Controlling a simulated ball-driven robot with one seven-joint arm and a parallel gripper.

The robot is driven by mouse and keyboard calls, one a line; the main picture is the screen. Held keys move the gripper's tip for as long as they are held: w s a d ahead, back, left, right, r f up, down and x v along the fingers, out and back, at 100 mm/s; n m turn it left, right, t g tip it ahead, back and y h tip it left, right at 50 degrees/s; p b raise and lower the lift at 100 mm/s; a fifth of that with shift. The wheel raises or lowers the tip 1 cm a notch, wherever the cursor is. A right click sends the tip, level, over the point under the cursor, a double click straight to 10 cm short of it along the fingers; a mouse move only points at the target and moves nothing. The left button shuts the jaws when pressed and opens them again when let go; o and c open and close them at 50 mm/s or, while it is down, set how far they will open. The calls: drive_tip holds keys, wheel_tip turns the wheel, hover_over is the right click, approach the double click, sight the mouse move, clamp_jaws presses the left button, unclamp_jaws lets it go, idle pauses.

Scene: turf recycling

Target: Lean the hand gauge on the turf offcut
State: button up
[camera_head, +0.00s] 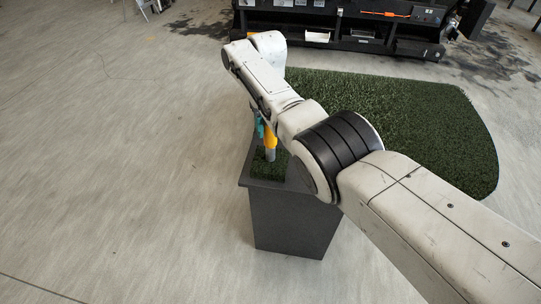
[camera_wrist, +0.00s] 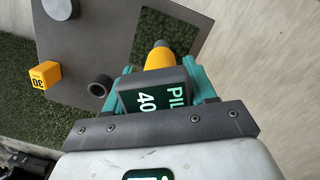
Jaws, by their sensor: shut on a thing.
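My gripper (camera_wrist: 160,82) has teal fingers and is shut on the hand gauge (camera_wrist: 155,100), which has a dark body with a green label, a yellow collar and a grey tip. In the head view the gauge's yellow part (camera_head: 270,137) points down with its grey end low, over or at the turf offcut. The turf offcut (camera_wrist: 172,18) is a dark green square on the grey stand.
The grey stand (camera_head: 290,225) has a flat top. In the wrist view it also bears a yellow block (camera_wrist: 45,75), a grey ring-shaped piece (camera_wrist: 99,86) and a grey cylinder (camera_wrist: 60,9). A large turf sheet (camera_head: 430,120) lies behind. A dark shelf unit (camera_head: 345,45) stands farther back. Floor left is clear.

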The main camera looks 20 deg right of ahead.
drive_tip(key=shift+r+p, duration=3.3)
drive_tip(key=shift+r, duration=0.35)
drive_tip(key=shift+r+p, duration=2.2)
drive_tip(key=shift+r, duration=0.15)
